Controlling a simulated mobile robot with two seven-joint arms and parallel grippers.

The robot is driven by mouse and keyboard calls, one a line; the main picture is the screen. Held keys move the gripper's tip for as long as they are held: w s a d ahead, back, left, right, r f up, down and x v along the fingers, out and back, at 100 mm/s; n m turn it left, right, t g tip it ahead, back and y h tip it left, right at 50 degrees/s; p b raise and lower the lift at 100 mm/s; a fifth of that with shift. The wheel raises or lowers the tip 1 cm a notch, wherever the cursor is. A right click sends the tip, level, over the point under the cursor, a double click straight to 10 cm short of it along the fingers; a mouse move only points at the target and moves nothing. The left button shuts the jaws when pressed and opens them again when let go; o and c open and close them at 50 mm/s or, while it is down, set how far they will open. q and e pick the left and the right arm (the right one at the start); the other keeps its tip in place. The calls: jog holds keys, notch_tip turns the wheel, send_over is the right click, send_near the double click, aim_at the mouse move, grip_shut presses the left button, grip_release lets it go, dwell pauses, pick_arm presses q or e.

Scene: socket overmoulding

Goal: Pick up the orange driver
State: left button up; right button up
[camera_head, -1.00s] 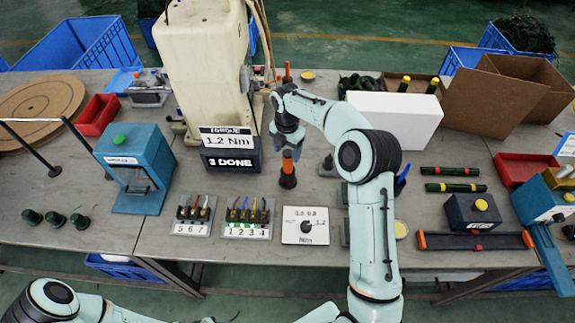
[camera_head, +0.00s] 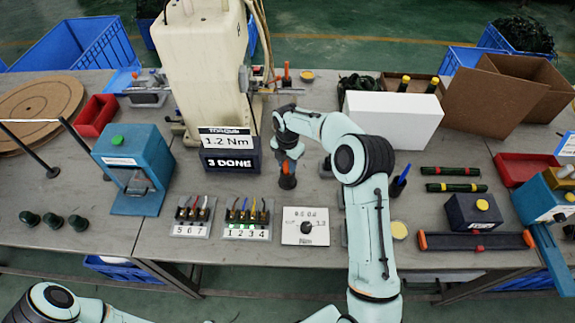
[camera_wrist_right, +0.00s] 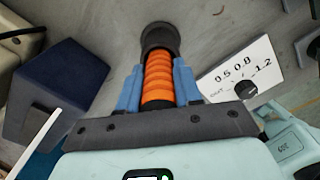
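In the right wrist view, the ribbed orange handle (camera_wrist_right: 158,80) lies between the two fingers (camera_wrist_right: 158,88), with little or no gap at either side. I cannot tell whether the fingers press on it. The driver's lower end runs into the dark holder. My left gripper is not in view; only part of my left arm shows at the bottom left.
The torque display box (camera_head: 228,160) stands close to the left of the driver. A white dial plate (camera_head: 305,226) and a numbered connector block (camera_head: 247,232) lie in front. A white box (camera_head: 393,118) is behind at the right. A blue press (camera_head: 133,168) stands at the left.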

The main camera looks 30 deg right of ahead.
grip_shut()
jog(key=shift+r, duration=0.1)
